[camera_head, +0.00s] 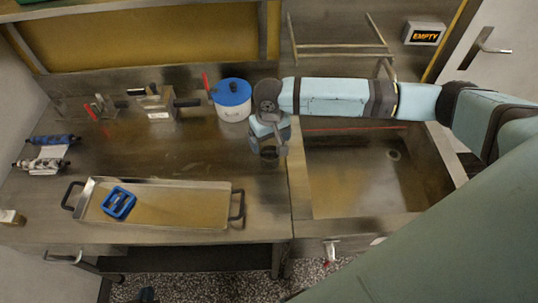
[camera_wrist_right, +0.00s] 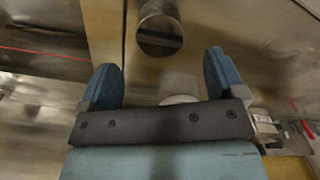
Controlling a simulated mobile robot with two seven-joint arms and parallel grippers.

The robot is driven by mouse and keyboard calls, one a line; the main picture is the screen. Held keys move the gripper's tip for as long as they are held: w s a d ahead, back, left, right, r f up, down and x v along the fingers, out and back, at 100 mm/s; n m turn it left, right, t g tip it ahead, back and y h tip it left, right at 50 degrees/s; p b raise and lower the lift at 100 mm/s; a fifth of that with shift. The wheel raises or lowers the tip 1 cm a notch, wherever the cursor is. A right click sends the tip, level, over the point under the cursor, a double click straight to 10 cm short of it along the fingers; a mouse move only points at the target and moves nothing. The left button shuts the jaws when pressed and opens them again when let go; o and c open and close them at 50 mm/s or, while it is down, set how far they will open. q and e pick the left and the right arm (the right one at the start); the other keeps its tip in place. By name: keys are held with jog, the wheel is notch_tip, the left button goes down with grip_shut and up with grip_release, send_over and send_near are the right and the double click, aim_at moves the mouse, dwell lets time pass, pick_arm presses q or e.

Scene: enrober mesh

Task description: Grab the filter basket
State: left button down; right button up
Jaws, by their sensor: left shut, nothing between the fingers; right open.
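The filter basket seems to be the small round metal cup (camera_wrist_right: 160,22) ahead of my right gripper in the right wrist view; its inside looks dark. In the head view it is mostly hidden, with a dark round part (camera_head: 269,154) showing just below the gripper. My right gripper (camera_head: 268,138) is above the counter near its right end, beside the sink. In the wrist view its blue fingers (camera_wrist_right: 162,62) are spread wide, with the cup beyond the gap and nothing between them. My left gripper (camera_head: 147,294) just shows at the bottom edge, low and shut, away from the counter.
A white pot with a blue lid (camera_head: 233,93) stands behind my right gripper. A long metal tray (camera_head: 172,207) holding a blue frame (camera_head: 118,203) lies at the front. A sink (camera_head: 350,180) opens to the right. The middle left of the counter is clear.

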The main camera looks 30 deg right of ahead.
aim_at(270, 152)
notch_tip(270, 152, down, 2)
jog(key=shift+w+f, duration=0.1)
jog(key=shift+f+p, duration=0.6)
jog(key=shift+f, duration=2.1)
jog(key=shift+c, duration=0.5)
jog(key=c, duration=0.9)
